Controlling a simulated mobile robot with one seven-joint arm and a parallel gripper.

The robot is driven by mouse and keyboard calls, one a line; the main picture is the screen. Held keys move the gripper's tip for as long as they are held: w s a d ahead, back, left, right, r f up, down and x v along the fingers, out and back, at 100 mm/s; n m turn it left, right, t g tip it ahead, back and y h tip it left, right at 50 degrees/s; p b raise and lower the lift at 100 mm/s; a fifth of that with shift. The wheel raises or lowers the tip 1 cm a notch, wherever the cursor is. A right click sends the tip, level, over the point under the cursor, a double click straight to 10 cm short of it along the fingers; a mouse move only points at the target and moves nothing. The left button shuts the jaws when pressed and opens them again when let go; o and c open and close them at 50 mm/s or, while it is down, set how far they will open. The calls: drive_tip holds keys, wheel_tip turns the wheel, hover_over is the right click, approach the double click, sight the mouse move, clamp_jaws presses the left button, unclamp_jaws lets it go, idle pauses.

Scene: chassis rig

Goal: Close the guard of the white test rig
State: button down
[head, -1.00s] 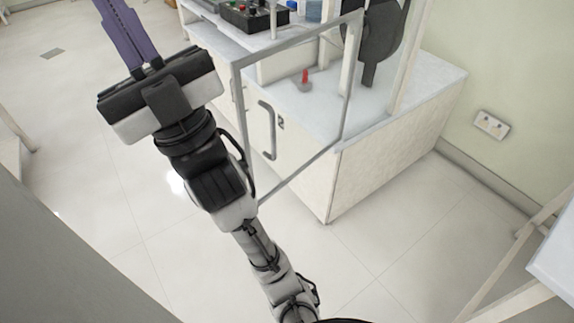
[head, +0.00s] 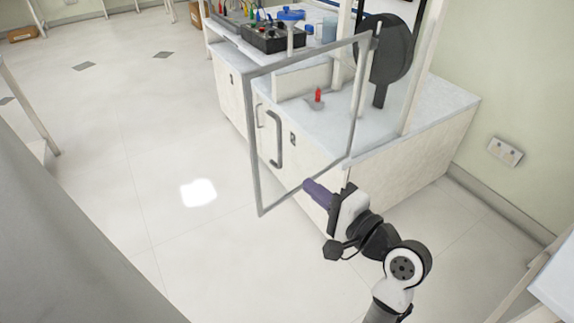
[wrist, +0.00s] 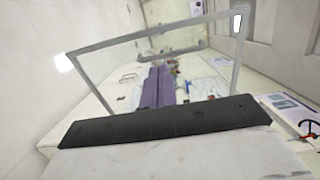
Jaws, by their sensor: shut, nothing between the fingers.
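The guard is a clear panel in a grey frame (head: 254,150). My gripper (head: 306,185) has purple fingers, shut and empty. It is at the guard's lower edge, low and right of the handle; I cannot tell if it touches. In the wrist view the purple fingers (wrist: 157,85) point toward the guard's frame (wrist: 150,33), which surrounds them in the picture.
The rig stands on a white cabinet bench (head: 405,150). On it are a black disc on a stand (head: 385,50), a red knob (head: 318,95) and a black control box (head: 272,38). The floor (head: 130,170) at left is clear. A white table edge (head: 555,280) is at lower right.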

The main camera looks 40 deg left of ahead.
sight(261, 149)
drive_tip(key=p+x, duration=0.1)
drive_tip(key=x, duration=1.2)
drive_tip(key=shift+a+p, duration=0.3)
